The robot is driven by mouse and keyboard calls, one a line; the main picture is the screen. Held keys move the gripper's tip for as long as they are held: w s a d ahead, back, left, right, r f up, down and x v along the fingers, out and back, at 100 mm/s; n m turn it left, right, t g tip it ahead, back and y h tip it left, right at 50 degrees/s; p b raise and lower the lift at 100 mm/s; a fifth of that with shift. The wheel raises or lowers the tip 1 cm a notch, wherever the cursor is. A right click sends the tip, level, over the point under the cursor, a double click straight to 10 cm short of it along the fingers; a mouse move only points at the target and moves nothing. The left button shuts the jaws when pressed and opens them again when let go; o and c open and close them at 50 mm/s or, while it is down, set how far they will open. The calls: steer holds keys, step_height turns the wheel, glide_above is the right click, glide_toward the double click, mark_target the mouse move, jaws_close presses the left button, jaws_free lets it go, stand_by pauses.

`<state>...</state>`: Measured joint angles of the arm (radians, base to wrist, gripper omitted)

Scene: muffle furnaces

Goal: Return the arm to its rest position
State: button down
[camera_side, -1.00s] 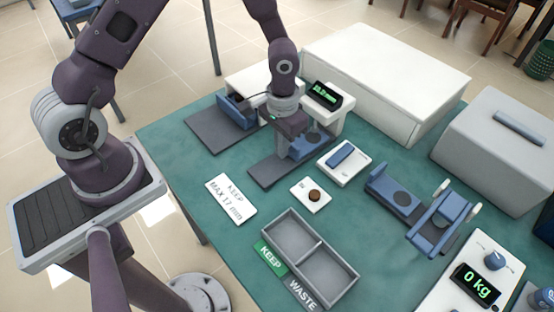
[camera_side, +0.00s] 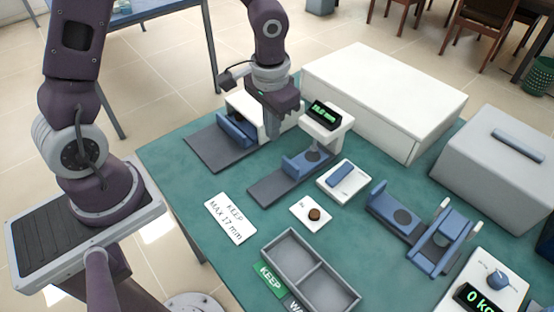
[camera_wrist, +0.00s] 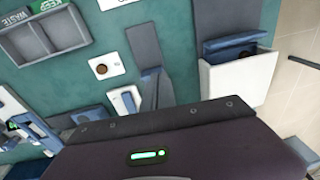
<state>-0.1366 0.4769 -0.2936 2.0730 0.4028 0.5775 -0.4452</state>
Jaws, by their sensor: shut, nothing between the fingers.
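My gripper (camera_side: 273,124) is shut and empty. It hangs pointing down in the side view, above the table between the left blue block and the gauge with a green display (camera_side: 324,114). My arm reaches over from the left.
A gauge base with a blue block (camera_side: 307,162) stands close to my gripper, and a white box (camera_side: 385,95) behind. A brown disc (camera_side: 314,214) sits on a white pad. The divided tray (camera_side: 291,274) is empty. A grey lidded box (camera_side: 495,155) stands right.

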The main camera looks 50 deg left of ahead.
steer(key=s+a+r+t, duration=0.2)
steer(key=s+r, duration=0.4)
steer(key=r, duration=0.5)
steer(key=s+r+t, duration=0.1)
steer(key=s+r, duration=0.2)
steer(key=s, duration=0.3)
steer(key=s+d+r+t, duration=0.1)
steer(key=s+r, duration=0.2)
steer(key=s, duration=0.3)
steer(key=shift+s+d+r+t+h, duration=0.2)
steer(key=shift+s+d+t+h, duration=0.1)
steer(key=shift+t+h, duration=0.1)
